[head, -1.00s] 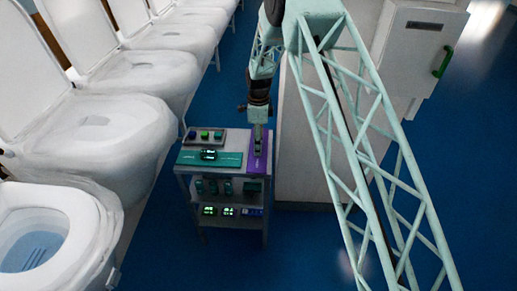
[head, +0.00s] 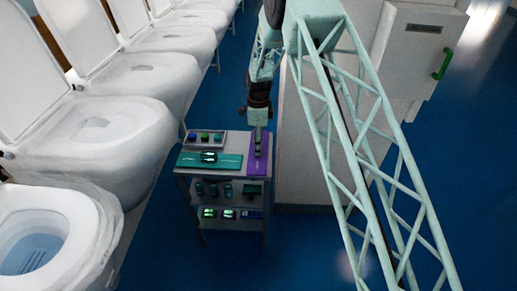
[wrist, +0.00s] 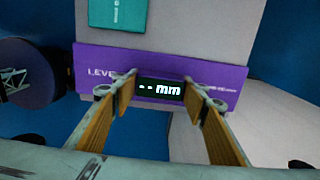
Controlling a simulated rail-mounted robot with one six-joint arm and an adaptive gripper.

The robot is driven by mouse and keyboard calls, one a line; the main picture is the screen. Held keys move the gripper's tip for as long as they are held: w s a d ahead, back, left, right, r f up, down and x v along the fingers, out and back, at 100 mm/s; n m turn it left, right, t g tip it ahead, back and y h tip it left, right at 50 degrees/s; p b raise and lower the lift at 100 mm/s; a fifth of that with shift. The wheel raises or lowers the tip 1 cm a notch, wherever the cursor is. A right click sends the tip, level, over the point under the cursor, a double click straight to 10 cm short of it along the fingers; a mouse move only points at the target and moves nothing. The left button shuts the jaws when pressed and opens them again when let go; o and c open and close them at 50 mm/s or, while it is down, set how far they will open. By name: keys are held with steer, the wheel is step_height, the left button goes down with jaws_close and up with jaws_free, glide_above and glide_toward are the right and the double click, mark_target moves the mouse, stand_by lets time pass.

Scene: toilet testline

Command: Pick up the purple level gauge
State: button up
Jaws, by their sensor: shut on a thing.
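The purple level gauge (head: 257,168) is a flat purple bar at the right end of the small cart's top shelf. In the wrist view the gauge (wrist: 100,62) carries white lettering starting "LEVE" and a dark display reading "-- mm". My gripper (head: 257,152) points down onto it. In the wrist view my gripper (wrist: 159,88) has one finger at each end of the display and is shut on the gauge. The fingers hide part of the lettering. I cannot tell whether the gauge is clear of the shelf.
A teal instrument (head: 228,162) lies left of the gauge, with a button box (head: 205,137) behind it. Lower shelves hold several small devices. Toilets (head: 130,130) line the left side. A white cabinet (head: 300,150) stands close on the right. Blue floor is open in front.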

steer(key=shift+r, duration=0.15)
steer(key=shift+r, duration=1.55)
steer(key=s+d+r, duration=0.1)
steer(key=s+d, duration=0.2)
steer(key=s, duration=1.2)
steer(key=shift+s+r+b, duration=0.3)
steer(key=shift+s, duration=0.05)
steer(key=shift+d, duration=0.1)
